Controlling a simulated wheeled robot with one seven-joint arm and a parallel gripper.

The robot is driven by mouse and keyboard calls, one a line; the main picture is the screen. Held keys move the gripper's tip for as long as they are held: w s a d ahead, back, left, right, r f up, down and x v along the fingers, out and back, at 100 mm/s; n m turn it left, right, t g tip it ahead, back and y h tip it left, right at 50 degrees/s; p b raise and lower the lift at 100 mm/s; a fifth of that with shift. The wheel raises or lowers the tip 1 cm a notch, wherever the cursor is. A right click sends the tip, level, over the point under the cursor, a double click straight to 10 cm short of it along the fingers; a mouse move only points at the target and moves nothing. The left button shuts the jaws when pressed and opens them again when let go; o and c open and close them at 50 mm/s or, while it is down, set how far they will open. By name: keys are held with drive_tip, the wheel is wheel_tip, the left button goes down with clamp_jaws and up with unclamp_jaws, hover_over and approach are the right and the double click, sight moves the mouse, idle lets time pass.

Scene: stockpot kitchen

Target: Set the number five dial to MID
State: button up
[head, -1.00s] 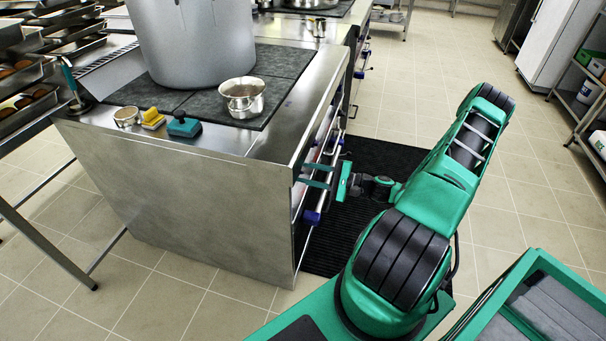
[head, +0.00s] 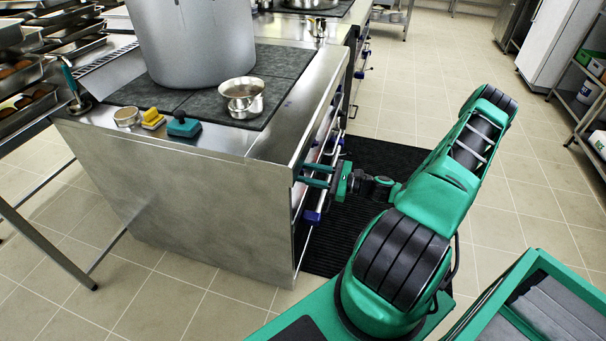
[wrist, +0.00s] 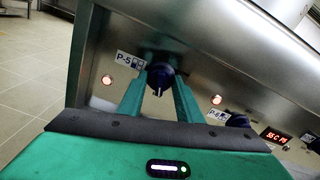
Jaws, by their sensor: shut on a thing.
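The number five dial (wrist: 161,76) is a dark blue knob on the steel front panel, beside the label P-5 (wrist: 129,61) in the wrist view. My gripper (wrist: 160,90) has its two green fingers on either side of this dial and is shut on it. A light notch shows at the dial's lower side; its setting marks are too small to read. In the head view my gripper (head: 318,176) reaches the range's front from the right, and the dial is hidden there.
A second dial (wrist: 238,120) with the label P-6 (wrist: 217,114) and a red display (wrist: 275,136) are to the right. A lit lamp (wrist: 107,80) is left of the dial. A blue-ended rail (head: 312,217) runs below my gripper. A stockpot (head: 195,45) stands on the range.

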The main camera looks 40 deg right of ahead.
drive_tip(key=shift+d+f, duration=0.15)
drive_tip(key=shift+f, duration=0.05)
drive_tip(key=o, duration=0.8)
drive_tip(key=shift+o, duration=1.2)
drive_tip(key=shift+r, duration=0.1)
drive_tip(key=v, duration=1)
drive_tip(key=shift+s+d, duration=0.2)
drive_tip(key=shift+s, duration=0.1)
